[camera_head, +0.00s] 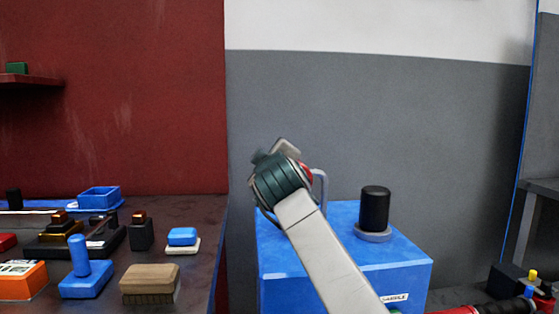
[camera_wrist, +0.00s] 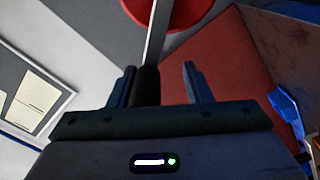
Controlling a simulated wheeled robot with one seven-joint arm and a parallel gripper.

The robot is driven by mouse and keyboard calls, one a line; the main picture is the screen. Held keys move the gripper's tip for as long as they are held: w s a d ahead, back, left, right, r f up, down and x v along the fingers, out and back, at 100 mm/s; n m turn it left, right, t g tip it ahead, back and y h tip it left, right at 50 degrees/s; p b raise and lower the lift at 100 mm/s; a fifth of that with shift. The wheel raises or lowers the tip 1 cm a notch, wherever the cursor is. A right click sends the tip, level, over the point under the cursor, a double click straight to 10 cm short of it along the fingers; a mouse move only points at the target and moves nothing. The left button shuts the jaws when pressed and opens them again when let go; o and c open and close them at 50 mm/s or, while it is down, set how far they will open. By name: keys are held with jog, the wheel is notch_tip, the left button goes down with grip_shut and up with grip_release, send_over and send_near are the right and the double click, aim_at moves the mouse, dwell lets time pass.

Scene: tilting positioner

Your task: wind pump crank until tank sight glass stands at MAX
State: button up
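In the wrist view my gripper (camera_wrist: 160,72) has its two dark fingers apart. A dark upright piece (camera_wrist: 148,84), possibly a handle, shows between them, close to the left finger; I cannot tell whether they touch. A grey bar (camera_wrist: 157,38) runs up from it to a red round part (camera_wrist: 165,11), which may belong to the crank. In the head view my wrist hides my fingertips and whatever is at them. A bent grey tube (camera_head: 322,187) shows just behind the wrist. No sight glass or MAX mark can be made out in either view.
A blue box (camera_head: 400,262) with a black cylinder (camera_head: 375,208) on top stands behind my forearm. At left, a dark bench (camera_head: 205,222) holds a blue tray (camera_head: 99,197), a brush (camera_head: 150,282) and other small items. A red panel (camera_head: 120,100) rises behind the bench.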

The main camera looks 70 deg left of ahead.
jog(key=shift+s+d+f+b, duration=0.1)
jog(key=shift+d+f+b, duration=0.2)
jog(key=shift+b, duration=0.45)
jog(key=s+d+b, duration=0.3)
jog(key=d+b, duration=0.8)
jog(key=d, duration=0.4)
jog(key=shift+r, duration=0.3)
dwell(0.4)
jog(key=shift+b, duration=0.3)
